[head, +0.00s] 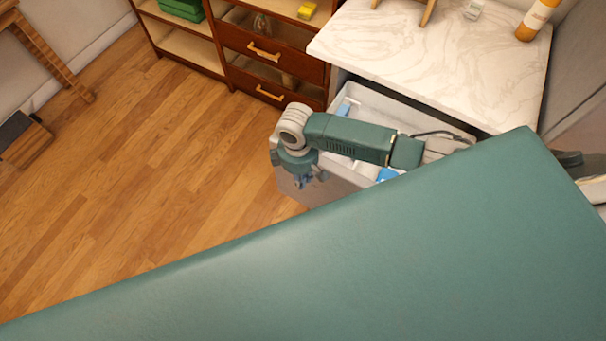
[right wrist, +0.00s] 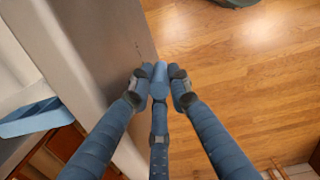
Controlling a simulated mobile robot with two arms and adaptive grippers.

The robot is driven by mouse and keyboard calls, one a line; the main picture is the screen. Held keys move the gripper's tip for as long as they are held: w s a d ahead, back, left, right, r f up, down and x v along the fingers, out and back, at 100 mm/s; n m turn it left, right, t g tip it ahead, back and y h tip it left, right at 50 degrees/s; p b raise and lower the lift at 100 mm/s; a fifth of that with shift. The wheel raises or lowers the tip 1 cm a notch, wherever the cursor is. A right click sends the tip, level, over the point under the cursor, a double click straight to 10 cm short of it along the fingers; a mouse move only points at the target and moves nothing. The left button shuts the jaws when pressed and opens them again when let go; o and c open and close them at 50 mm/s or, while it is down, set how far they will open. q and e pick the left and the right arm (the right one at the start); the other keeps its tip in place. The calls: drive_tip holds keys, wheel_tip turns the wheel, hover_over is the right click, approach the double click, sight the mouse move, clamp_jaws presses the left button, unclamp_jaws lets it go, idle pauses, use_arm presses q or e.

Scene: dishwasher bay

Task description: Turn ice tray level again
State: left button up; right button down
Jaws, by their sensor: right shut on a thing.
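My right gripper (head: 303,176) is at the outer face of an open pale drawer (head: 345,195). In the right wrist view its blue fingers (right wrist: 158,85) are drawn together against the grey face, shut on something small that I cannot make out. A blue tray-like object (right wrist: 38,118) shows at the left of that view, inside the drawer and apart from the fingers. It may be the ice tray; its tilt is unclear. In the head view, blue pieces (head: 387,174) show in the drawer, partly hidden by my right arm. My left gripper is not in view.
A white marble counter (head: 430,55) stands above the drawer, with an orange bottle (head: 537,18) at its back right. A brown wooden cabinet (head: 270,60) is to the left of the counter. Wooden floor (head: 130,170) is free at the left. A large teal surface covers the lower head view.

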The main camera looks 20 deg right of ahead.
drive_tip(key=shift+g+h, duration=0.5)
drive_tip(key=shift+g, duration=0.1)
drive_tip(key=c, duration=1.9)
unclamp_jaws()
drive_tip(key=r, duration=0.4)
drive_tip(key=w+a+r, duration=0.1)
drive_tip(key=r, duration=0.2)
drive_tip(key=w+r, duration=0.1)
drive_tip(key=r, duration=0.3)
drive_tip(key=shift+a+r, duration=0.35)
drive_tip(key=shift+a, duration=0.05)
